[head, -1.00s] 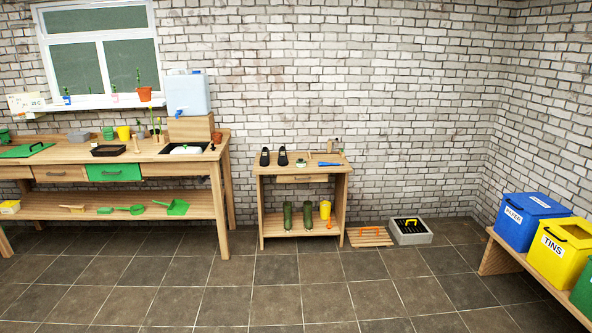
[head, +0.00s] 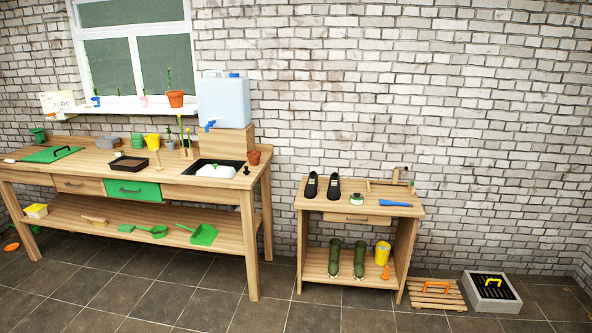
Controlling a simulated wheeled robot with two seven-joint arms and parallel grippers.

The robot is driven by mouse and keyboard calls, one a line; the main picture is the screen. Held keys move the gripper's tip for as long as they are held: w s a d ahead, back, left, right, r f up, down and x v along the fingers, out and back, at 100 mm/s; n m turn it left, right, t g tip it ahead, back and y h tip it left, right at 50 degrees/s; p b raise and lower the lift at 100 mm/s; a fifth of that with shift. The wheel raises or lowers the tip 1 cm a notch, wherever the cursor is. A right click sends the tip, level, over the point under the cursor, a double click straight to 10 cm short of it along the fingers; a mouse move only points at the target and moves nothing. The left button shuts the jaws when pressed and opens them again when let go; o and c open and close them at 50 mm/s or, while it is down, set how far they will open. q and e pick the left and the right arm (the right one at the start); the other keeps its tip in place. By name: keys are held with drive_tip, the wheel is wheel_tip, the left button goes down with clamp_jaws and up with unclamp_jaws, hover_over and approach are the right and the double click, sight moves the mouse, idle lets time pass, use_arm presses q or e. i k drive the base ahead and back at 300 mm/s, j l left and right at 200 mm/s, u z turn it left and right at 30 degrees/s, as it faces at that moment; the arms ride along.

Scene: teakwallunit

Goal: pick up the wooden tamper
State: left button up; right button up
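A small upright wooden piece (head: 157,160), which looks like the wooden tamper, stands on the long workbench top (head: 85,168). It is just right of the black tray (head: 129,163) and left of the sink (head: 214,170). It is too small to make out its exact shape. Neither of my grippers shows in the head view.
The workbench has a green drawer (head: 132,190) and a lower shelf with green tools (head: 203,235). A smaller bench (head: 362,207) with shoes and boots stands to the right. A slatted mat (head: 436,295) and grey boot scraper (head: 491,291) lie beyond it. The tiled floor in front is clear.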

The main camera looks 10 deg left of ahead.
sight(158, 168)
drive_tip(key=i+u, duration=0.25)
drive_tip(key=i, duration=0.3)
drive_tip(key=i+u, duration=0.3)
drive_tip(key=i, duration=0.3)
drive_tip(key=i+l+u, duration=0.25)
drive_tip(key=i, duration=0.3)
drive_tip(key=i+j+z, duration=0.15)
drive_tip(key=i+j, duration=0.55)
drive_tip(key=i+j+z, duration=0.15)
drive_tip(key=i+j, duration=0.5)
drive_tip(key=j, duration=0.2)
